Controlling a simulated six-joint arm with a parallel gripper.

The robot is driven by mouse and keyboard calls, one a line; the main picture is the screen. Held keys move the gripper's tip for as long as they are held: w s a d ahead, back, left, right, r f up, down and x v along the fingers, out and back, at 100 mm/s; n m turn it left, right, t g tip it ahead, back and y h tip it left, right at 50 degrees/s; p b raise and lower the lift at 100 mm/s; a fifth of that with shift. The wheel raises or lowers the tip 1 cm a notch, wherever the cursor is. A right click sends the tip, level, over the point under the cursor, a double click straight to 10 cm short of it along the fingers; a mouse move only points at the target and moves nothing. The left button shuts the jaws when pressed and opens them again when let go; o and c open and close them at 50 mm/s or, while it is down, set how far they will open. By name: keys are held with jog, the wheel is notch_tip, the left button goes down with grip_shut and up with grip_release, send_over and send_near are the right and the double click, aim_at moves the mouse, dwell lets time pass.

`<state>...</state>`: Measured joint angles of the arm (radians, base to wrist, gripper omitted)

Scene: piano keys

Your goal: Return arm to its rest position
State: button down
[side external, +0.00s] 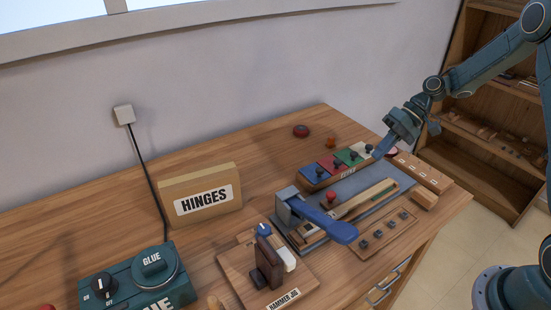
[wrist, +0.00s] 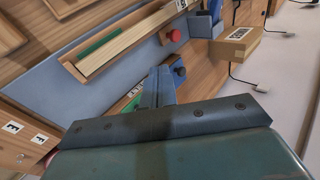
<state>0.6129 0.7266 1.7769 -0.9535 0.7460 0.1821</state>
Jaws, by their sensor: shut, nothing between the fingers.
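My gripper (side external: 379,154) is at the right end of the workbench in the side view, fingers together and pointing down. It is above the far edge of the blue-grey mat (side external: 345,196), near the blue, red and green box (side external: 334,165) with dark knobs. In the wrist view my gripper (wrist: 158,90) is shut with nothing in it. A long wooden tray (wrist: 118,45) with a green strip lies on the mat, apart from the fingers. I cannot tell the exact height of the fingertips above the bench.
A blue-handled tool (side external: 320,215) lies across the mat. A HINGES box (side external: 200,197), a GLUE unit (side external: 140,280) and a HAMMER JIG (side external: 268,280) stand to the left. A wooden block (side external: 424,172) is at the right. A shelf (side external: 490,130) stands behind my arm.

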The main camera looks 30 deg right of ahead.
dwell(0.3)
jog(key=s+a+r+n+t+h, duration=0.1)
jog(key=s+a+r+h, duration=0.1)
jog(key=s+a+r, duration=0.35)
jog(key=s+a+r+n+h, duration=0.1)
jog(key=s+a+r+h, duration=0.15)
jog(key=r, duration=0.65)
jog(key=s+r+t+h, duration=0.1)
jog(key=s+r+h, duration=0.1)
jog(key=s, duration=0.6)
jog(key=s+a+r+t+h, duration=0.1)
jog(key=s+r+t, duration=0.1)
jog(key=s, duration=0.6)
jog(key=shift+s+r+h, duration=0.35)
jog(key=shift+s, duration=0.05)
